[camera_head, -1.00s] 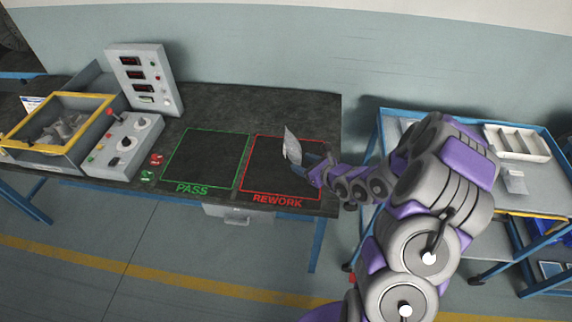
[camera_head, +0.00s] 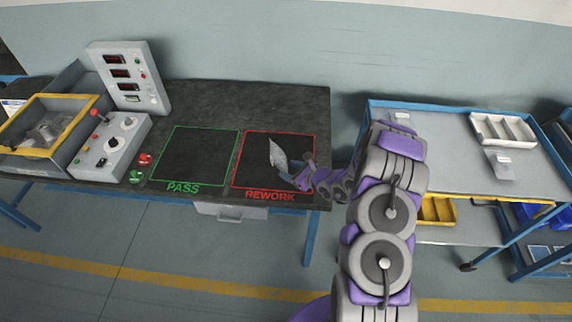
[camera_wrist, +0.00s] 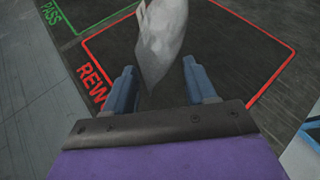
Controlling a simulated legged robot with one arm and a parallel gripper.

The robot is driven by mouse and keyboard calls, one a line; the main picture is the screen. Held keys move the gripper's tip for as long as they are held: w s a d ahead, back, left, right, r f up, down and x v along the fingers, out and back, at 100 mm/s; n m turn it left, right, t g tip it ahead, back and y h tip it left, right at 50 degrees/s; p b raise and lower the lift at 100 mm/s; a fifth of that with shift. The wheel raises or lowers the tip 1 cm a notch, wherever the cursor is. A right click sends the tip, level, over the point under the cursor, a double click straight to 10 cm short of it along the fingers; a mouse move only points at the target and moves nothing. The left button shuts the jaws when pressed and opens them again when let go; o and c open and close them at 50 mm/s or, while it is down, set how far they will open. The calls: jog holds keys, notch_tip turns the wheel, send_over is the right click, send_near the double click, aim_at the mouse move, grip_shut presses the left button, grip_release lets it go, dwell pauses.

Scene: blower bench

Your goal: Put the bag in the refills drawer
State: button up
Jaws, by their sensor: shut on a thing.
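A pale, translucent bag (camera_head: 278,153) stands up from my gripper (camera_head: 288,174) above the red REWORK square. In the wrist view the bag (camera_wrist: 163,40) rises between the two blue fingers of my gripper (camera_wrist: 160,80), which is shut on it. The lower end of the bag is dark and hard to make out. A grey drawer (camera_head: 230,212) with a handle hangs under the bench's front edge, below and left of my gripper. It looks closed, and no label on it can be read.
The dark bench (camera_head: 230,105) carries a green PASS square (camera_head: 195,156), a control box (camera_head: 112,145), a display panel (camera_head: 128,77) and a yellow-rimmed box (camera_head: 45,125). At right, a trolley (camera_head: 440,135) holds a white divided tray (camera_head: 503,130) and a small packet (camera_head: 502,165).

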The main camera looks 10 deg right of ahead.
jog(key=w, duration=0.5)
jog(key=shift+f, duration=0.25)
jog(key=shift+w, duration=0.9)
notch_tip(320, 180, down, 4)
jog(key=shift+s+r+b, duration=0.1)
jog(key=shift+r+b, duration=0.05)
jog(key=shift+b, duration=0.4)
jog(key=o, duration=1.4)
